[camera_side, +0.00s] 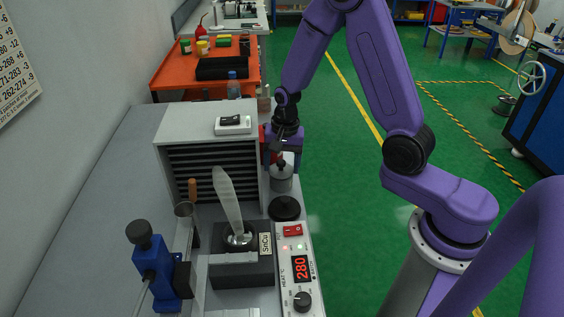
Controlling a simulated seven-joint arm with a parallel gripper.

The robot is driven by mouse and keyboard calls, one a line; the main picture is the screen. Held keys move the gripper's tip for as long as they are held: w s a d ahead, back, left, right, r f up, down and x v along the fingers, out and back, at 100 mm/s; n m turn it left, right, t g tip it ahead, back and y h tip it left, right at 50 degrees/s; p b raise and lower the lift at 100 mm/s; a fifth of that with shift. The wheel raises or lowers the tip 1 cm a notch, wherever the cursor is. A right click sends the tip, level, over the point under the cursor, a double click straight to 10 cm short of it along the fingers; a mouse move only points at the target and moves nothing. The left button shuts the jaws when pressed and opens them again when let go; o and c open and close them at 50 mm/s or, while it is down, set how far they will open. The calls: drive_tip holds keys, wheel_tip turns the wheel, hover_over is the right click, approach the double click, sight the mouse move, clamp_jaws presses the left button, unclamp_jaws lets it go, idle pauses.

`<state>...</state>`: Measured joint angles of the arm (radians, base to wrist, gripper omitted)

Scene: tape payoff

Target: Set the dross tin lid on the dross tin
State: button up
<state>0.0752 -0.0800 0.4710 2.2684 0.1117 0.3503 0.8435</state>
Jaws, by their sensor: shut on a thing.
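My gripper (281,153) points down beside the front right corner of the grey louvred box. It is shut on what looks like the dark knob of the dross tin lid (285,160), a small, pale piece partly hidden by the fingers. Directly below is a grey cylinder (282,183), which looks like the dross tin, upright on the bench. The lid is over the cylinder's top; I cannot tell whether they touch or a small gap remains.
The louvred box (210,128) stands close on the left. The solder pot (240,262) and heater panel (298,272) are nearer the camera. The bench edge drops to green floor at right.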

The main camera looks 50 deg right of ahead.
drive_tip(key=shift+f, duration=0.3)
idle(0.6)
drive_tip(key=o, duration=1.1)
drive_tip(key=shift+w+a, duration=0.1)
drive_tip(key=shift+w+r, duration=0.1)
drive_tip(key=shift+r, duration=3.5)
